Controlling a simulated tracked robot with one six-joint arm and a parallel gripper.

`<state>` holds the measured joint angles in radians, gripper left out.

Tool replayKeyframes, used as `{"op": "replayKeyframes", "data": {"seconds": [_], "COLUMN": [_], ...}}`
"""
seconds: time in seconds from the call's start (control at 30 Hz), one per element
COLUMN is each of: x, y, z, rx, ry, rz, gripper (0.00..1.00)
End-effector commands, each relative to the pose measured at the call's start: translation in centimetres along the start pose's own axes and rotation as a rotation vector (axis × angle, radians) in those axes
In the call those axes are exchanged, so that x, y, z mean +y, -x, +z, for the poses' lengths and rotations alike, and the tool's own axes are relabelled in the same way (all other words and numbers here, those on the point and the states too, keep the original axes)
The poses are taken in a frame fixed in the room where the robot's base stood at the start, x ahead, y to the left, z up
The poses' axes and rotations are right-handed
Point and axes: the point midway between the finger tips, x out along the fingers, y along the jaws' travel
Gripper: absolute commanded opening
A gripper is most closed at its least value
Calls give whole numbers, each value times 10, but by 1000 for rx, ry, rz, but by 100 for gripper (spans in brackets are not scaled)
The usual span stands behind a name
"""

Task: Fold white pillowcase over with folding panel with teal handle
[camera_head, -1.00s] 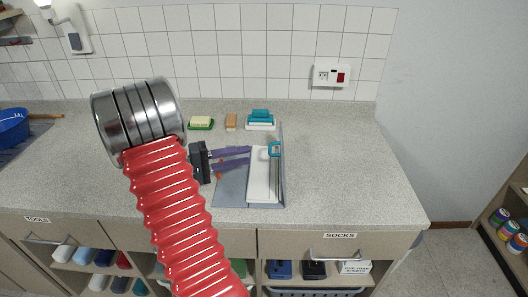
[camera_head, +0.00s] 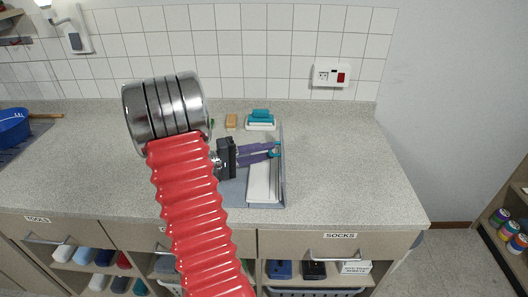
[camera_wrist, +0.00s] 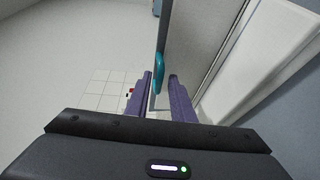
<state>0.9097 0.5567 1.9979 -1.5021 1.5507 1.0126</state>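The white pillowcase (camera_head: 262,183) lies as a narrow strip on the grey folding board (camera_head: 233,190); it also shows at the right of the wrist view (camera_wrist: 270,60). The folding panel (camera_head: 282,185) stands raised along the board's right side. Its teal handle (camera_head: 276,150) is near the panel's top and shows between the finger lines in the wrist view (camera_wrist: 160,67). My gripper (camera_head: 272,149), with purple fingers, is at the handle. In the wrist view the fingers (camera_wrist: 163,78) are apart, with the panel's edge between them. I cannot tell whether they touch the handle.
A teal-and-white brush (camera_head: 261,120) and a tan block (camera_head: 231,121) lie behind the board. A blue bowl (camera_head: 13,127) is at far left. The counter (camera_head: 340,170) right of the board is clear up to its edge. A wall socket (camera_head: 331,75) is above.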

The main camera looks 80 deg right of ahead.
Motion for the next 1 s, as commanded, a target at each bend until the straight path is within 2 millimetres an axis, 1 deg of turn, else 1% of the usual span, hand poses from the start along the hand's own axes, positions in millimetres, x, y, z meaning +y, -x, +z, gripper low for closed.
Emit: {"op": "replayKeyframes", "data": {"seconds": [0.03,0.3,1.0], "x": [0,0,-1], "y": [0,0,0], "z": [0,0,0], "rx": [0,0,-1], "ry": [0,0,1], "rz": [0,0,-2], "gripper": [18,0,0]}}
